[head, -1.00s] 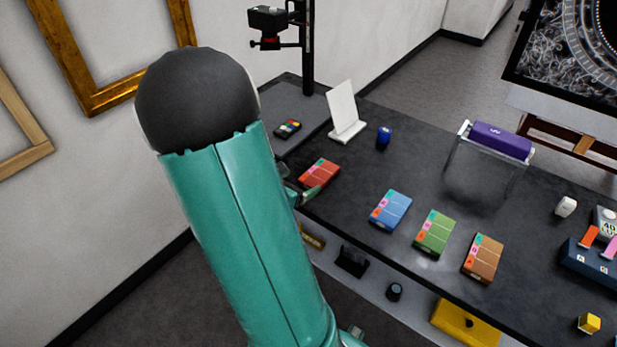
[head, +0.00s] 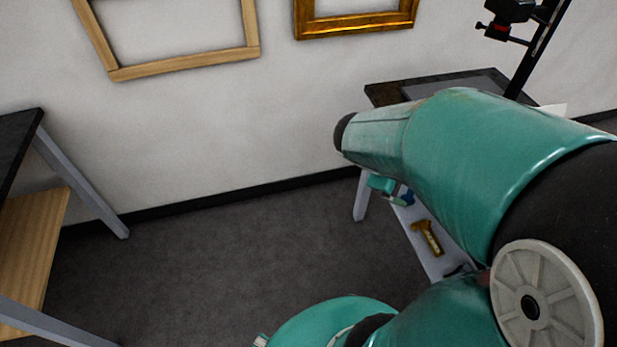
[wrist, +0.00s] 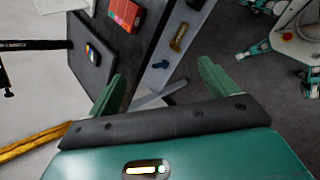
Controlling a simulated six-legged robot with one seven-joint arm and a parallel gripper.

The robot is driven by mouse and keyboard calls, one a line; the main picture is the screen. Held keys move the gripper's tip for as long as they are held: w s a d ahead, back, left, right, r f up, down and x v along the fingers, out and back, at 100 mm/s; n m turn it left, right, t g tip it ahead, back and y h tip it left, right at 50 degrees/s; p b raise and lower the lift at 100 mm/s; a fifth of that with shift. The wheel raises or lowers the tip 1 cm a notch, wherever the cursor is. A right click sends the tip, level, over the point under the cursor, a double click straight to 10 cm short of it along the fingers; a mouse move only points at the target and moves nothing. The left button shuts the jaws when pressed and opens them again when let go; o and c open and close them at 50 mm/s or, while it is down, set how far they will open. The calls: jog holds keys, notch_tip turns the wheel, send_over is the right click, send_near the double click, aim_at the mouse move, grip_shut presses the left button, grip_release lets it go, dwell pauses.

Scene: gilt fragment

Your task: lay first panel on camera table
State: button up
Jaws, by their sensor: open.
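My gripper (wrist: 158,88) is open and empty in the wrist view, its two green fingers apart, over the floor beside the table's end. A red-orange panel-like box (wrist: 124,13) lies on the dark tabletop at the top of the wrist view, beyond the fingers. I cannot tell if it is the first panel. The camera table (wrist: 81,75) carries a colour chart (wrist: 94,54) left of the box. In the head view, the table's far corner (head: 388,94) and the camera (head: 510,10) on its post show; my arm hides most of the tabletop.
A lower shelf (wrist: 168,62) holds a gold-brown piece (wrist: 178,38). Another table (head: 18,130) with a wooden shelf stands at left in the head view. Frames (head: 185,65) hang on the wall. Open floor (head: 230,250) lies between the tables.

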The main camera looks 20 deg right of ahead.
jog(key=a+r+m+t+y, duration=0.3)
jog(key=a+r+y, duration=0.1)
jog(key=a, duration=0.7)
jog(key=a+r+m+t+y, duration=0.3)
jog(key=a+r, duration=0.3)
jog(key=a, duration=0.5)
jog(key=shift+w+a+y, duration=0.2)
jog(key=shift+a+y, duration=0.2)
jog(key=shift+y, duration=0.2)
